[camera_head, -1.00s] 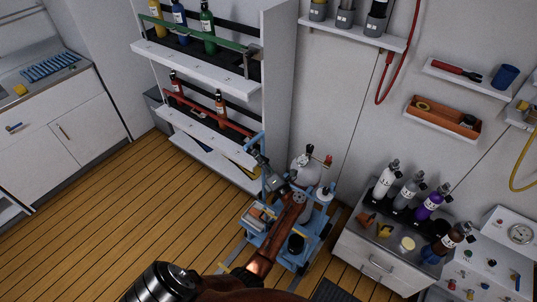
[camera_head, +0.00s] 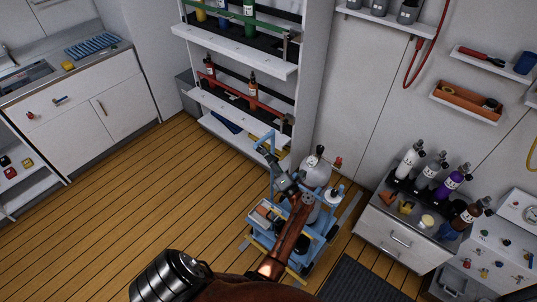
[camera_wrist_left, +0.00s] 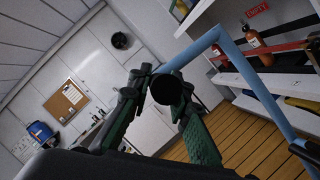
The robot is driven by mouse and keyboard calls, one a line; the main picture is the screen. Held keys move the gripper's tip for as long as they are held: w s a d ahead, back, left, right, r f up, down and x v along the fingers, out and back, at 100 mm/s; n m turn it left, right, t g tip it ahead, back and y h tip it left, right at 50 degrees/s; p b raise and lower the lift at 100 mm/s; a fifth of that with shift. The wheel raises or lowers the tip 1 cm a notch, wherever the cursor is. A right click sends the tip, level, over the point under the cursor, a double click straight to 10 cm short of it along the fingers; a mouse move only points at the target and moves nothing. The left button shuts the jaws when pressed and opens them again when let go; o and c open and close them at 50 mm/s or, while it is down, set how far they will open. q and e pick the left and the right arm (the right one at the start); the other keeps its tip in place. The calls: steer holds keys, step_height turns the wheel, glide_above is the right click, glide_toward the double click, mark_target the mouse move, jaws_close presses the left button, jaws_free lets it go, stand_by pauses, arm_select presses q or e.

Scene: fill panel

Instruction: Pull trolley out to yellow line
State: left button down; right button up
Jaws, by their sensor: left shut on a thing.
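The blue trolley (camera_head: 262,237) stands on the wooden floor near the back wall in the head view. It carries a large pale cylinder (camera_head: 316,171), a smaller white bottle and an open box of items. Its blue tube handle (camera_head: 268,138) rises on the left; the handle also shows in the left wrist view (camera_wrist_left: 240,62). My left gripper (camera_head: 277,171) is shut on the handle; its green fingers (camera_wrist_left: 167,92) close at a dark round grip end. A short yellow strip (camera_head: 295,275) shows by the trolley's near side, partly hidden by my arm. My right gripper is out of view.
A white shelf unit (camera_head: 237,47) with bottles stands close left of the trolley. A drawer cabinet (camera_head: 388,238) with bottles stands to the right. A dark mat (camera_head: 358,281) lies at the near right. Open wooden floor (camera_head: 130,200) spans the left and front.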

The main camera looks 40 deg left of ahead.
arm_select(q)
steer(key=shift+s, duration=0.15)
steer(key=c, duration=1.9)
jaws_free()
steer(key=shift+d, duration=0.1)
steer(key=shift+o, duration=0.5)
